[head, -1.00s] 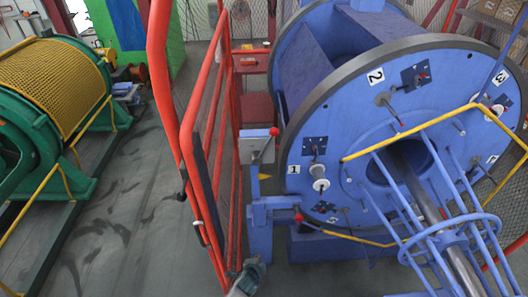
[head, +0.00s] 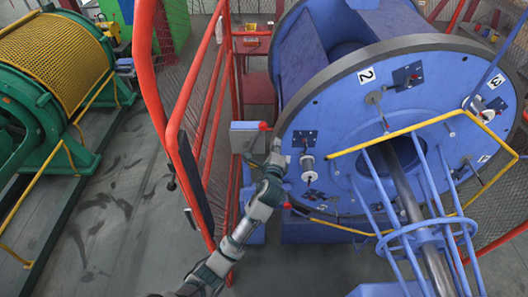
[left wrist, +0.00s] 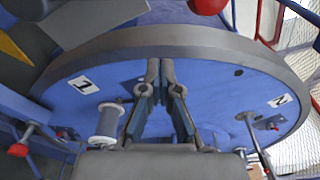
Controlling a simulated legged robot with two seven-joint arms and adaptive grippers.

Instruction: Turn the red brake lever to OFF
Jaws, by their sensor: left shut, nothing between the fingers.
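The red lever knob (head: 263,126) shows beside a grey box (head: 244,138) at the left of the blue strander disc. Its shaft is mostly hidden behind my left gripper, and I cannot read any ON or OFF mark. A red ball (left wrist: 208,5), seemingly this knob, is cut by the top edge of the left wrist view. My left gripper (head: 276,147) is just below the knob in the head view. In the left wrist view my left gripper (left wrist: 161,68) is shut and empty, with its fingers pointing toward the disc rim. My right gripper is out of view.
The large blue disc (head: 345,130) carries bobbins and number plates. A second red-tipped handle (head: 287,205) sits lower. A red mesh guard (head: 190,150) stands left of my arm. Yellow rails (head: 400,132) front the disc. Open floor (head: 110,220) lies left.

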